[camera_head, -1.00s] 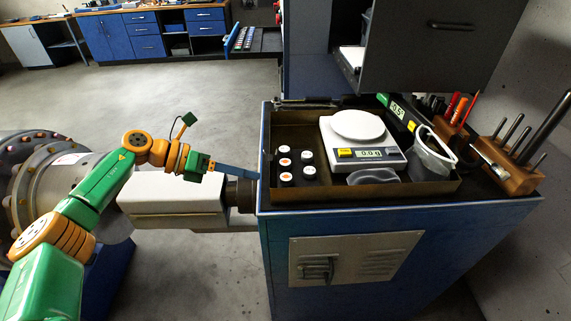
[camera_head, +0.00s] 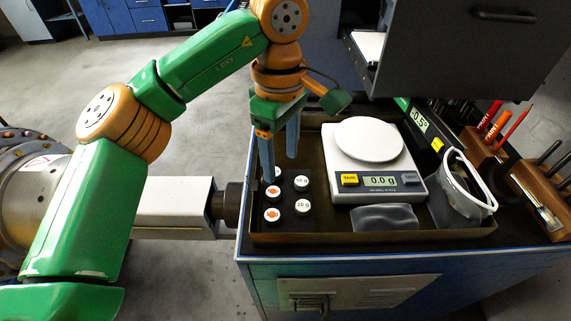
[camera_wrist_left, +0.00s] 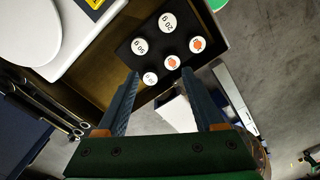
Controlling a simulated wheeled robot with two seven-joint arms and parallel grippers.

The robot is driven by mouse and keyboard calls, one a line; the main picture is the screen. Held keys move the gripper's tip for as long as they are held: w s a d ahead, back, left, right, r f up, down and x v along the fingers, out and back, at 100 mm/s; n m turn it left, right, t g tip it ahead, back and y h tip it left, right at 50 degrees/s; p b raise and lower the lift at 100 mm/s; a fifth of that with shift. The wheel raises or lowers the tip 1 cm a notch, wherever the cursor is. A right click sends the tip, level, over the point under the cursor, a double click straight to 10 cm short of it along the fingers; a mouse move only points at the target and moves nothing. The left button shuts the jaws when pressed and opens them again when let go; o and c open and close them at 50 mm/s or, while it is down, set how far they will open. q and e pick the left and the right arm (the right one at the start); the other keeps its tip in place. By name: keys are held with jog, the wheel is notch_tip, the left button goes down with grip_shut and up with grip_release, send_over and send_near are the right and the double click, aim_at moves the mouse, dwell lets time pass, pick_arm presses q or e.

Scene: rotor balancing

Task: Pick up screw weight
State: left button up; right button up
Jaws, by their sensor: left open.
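Several round white-topped weights stand in a black holder (camera_head: 289,222) inside the shallow tray. Two have orange marks, one (camera_head: 272,193) behind the other (camera_head: 272,214). Two have printed labels: one (camera_head: 301,183) is hard to read, and the front one (camera_head: 302,207) reads 20 g. Another white top (camera_wrist_left: 150,78) lies at the holder's near end in the wrist view, close to the fingertips. My left gripper (camera_head: 280,166) points down over the holder's back end, open, with nothing seen held. Its blue fingers (camera_wrist_left: 160,74) straddle that white top in the wrist view. My right gripper is out of view.
A scale (camera_head: 380,186) reading 0.0 g stands right of the holder. A clear bag (camera_head: 385,218) and a container with goggles-like clear plastic (camera_head: 462,190) lie nearby. The tray's raised rim (camera_head: 370,238) surrounds them. Tool blocks (camera_head: 540,190) stand at the right.

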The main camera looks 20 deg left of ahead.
aim_at(273, 191)
pick_arm(q)
jog(key=shift+w+d+f, duration=0.15)
jog(key=shift+f, duration=0.15)
jog(key=s+f, duration=0.1)
jog(key=s+a+f+p, duration=0.1)
jog(key=f, duration=0.1)
jog(key=shift+s+a, duration=0.2)
jog(key=shift+s, duration=0.15)
notch_tip(273, 191, down, 3)
jog(key=shift+w+a+r, duration=0.1)
jog(key=shift+w+r, duration=0.05)
jog(key=shift+w+f, duration=0.2)
jog(key=shift+w, duration=0.1)
jog(key=shift+s+r, duration=0.1)
jog(key=shift+s, duration=0.1)
jog(key=c, duration=0.9)
grip_shut()
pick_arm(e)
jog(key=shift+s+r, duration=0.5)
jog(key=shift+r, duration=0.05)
